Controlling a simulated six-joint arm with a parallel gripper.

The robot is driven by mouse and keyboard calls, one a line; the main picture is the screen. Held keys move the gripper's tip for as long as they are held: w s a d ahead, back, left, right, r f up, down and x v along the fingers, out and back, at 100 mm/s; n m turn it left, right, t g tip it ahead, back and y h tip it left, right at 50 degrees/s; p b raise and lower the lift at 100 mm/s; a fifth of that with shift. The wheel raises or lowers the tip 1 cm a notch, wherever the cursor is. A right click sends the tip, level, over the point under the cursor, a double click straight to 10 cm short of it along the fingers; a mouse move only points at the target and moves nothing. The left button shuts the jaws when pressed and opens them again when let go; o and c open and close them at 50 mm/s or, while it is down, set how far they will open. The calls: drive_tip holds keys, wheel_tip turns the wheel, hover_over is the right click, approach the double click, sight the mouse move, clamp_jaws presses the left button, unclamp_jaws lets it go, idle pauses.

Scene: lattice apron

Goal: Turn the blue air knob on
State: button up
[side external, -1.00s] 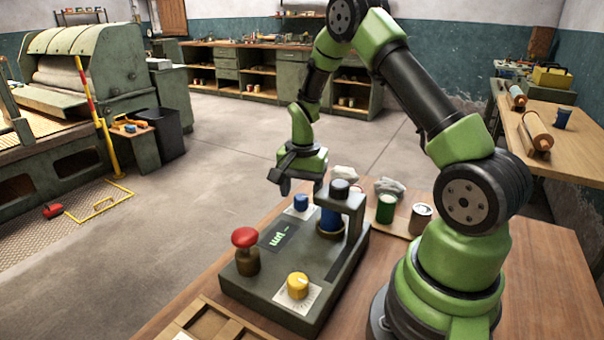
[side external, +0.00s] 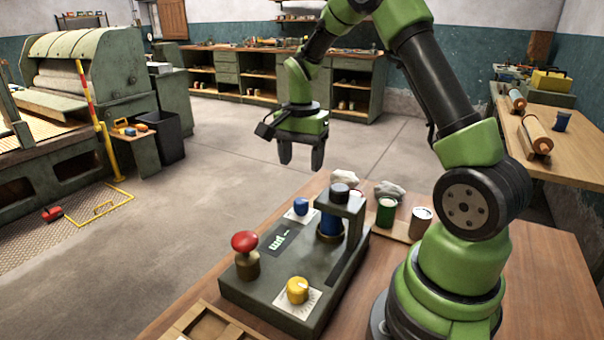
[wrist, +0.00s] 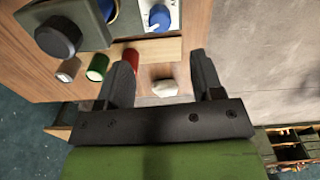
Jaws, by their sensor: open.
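The blue air knob (side external: 300,206) stands on a white plate at the far left corner of the grey control box (side external: 262,292). It also shows near the top of the wrist view (wrist: 158,17), beyond my fingertips. My gripper (side external: 301,166) is in the air above and behind the knob, fingers pointing down, apart from it. In the wrist view my gripper (wrist: 163,58) is open, with nothing between its fingers. The knob's exact pointer direction is too small to tell.
The box also carries a red mushroom button (side external: 245,242), a yellow knob (side external: 297,290) and a raised post with a dark cap (side external: 339,192). Green (side external: 386,212) and pale (side external: 420,222) cans and crumpled cloths (side external: 388,190) sit behind it. Open floor lies left of the table.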

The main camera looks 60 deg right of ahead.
sight(301, 200)
drive_tip(key=shift+m, duration=0.8)
wheel_tip(301, 200, down, 10)
drive_tip(key=shift+r, duration=0.1)
drive_tip(key=c, duration=0.9)
drive_tip(key=shift+c, duration=0.2)
